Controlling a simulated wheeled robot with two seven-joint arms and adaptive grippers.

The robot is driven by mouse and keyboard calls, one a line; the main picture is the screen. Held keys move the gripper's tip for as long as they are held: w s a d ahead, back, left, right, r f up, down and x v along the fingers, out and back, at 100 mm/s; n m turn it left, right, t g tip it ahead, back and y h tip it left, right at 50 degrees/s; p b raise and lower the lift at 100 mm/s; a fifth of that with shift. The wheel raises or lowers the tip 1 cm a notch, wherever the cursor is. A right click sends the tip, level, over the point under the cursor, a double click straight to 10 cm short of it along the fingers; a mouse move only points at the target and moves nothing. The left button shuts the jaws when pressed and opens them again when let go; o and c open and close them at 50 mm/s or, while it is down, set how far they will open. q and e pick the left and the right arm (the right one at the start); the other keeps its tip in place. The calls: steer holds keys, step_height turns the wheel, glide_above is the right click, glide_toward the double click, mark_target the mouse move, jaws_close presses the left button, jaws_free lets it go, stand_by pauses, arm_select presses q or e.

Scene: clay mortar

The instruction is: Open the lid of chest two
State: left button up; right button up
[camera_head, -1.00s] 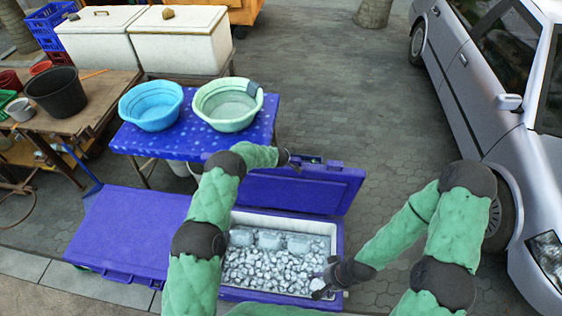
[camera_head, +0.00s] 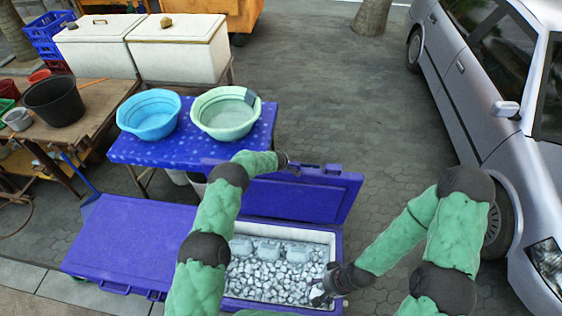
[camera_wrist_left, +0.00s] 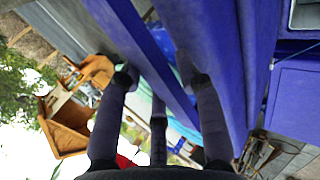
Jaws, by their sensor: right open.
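One blue chest (camera_head: 338,262) has its lid (camera_head: 318,194) raised, leaning back toward the table. Grey-white lumps like ice (camera_head: 270,270) show inside. I cannot tell from a label which chest is two. A second blue chest (camera_head: 135,242) beside it on the left is shut. My left gripper (camera_head: 288,164) is at the top edge of the raised lid. In the left wrist view its fingers (camera_wrist_left: 160,72) are spread apart with a blue panel edge running between them; contact is unclear. My right gripper (camera_head: 322,290) is open, low over the open chest's right front corner.
A blue table (camera_head: 190,148) with a blue basin (camera_head: 149,113) and a green basin (camera_head: 224,112) stands close behind the chests. A silver car (camera_head: 500,100) is at right. Paving between the open chest and the car is clear.

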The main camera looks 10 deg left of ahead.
arm_select(q)
steer(key=shift+o, duration=0.2)
steer(key=shift+f, duration=0.1)
steer(key=shift+s+r, duration=0.25)
steer(key=shift+r, duration=0.2)
steer(key=v, duration=1.1)
steer(key=shift+f, duration=0.1)
stand_by(0.5)
